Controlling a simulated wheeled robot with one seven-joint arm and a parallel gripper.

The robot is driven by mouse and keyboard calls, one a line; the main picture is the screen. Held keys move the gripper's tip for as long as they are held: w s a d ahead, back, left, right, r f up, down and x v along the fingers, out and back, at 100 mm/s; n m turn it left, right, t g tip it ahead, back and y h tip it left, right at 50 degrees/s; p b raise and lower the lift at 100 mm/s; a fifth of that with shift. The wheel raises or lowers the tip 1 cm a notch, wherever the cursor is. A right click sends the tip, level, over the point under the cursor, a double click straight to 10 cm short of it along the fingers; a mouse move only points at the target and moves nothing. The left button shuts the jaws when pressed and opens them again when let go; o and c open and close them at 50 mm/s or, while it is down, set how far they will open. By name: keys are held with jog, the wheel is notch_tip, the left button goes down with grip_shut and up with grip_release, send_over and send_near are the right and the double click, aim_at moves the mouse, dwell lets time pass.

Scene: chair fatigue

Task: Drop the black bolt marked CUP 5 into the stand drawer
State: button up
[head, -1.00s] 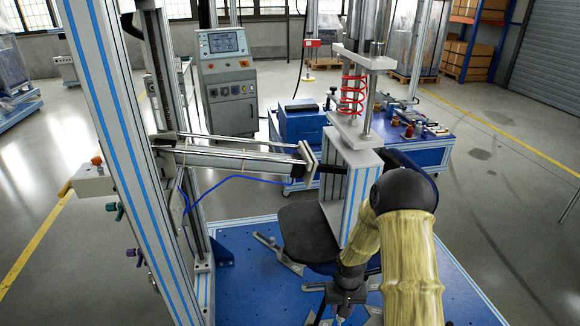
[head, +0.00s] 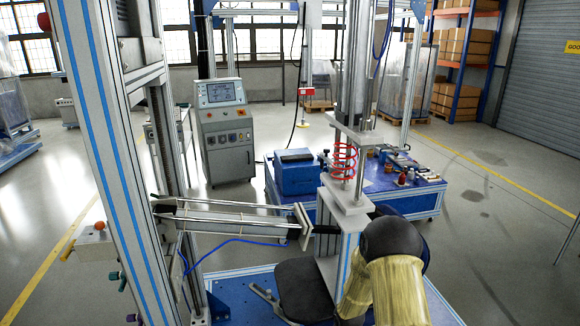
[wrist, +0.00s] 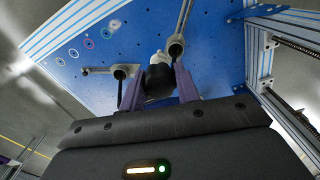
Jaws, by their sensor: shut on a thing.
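In the wrist view my gripper (wrist: 158,88) is shut on a dark, rounded thing (wrist: 158,80) with a pale part beyond it. It is probably the black bolt, but no CUP 5 marking can be read. The held thing is above the blue perforated base plate (wrist: 205,55). In the head view my arm covers the lower right, and my gripper is out of sight below the frame or behind the arm. I cannot make out the stand drawer in either view.
A test frame with a tall aluminium post (head: 108,150) and horizontal cylinder (head: 235,220) stands left of a dark chair seat (head: 303,288). A blue bench (head: 415,200) with small parts stands behind. A grey control console (head: 226,130) stands further back. Floor at right is clear.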

jog(key=s+f, duration=0.4)
jog(key=f, duration=1.1)
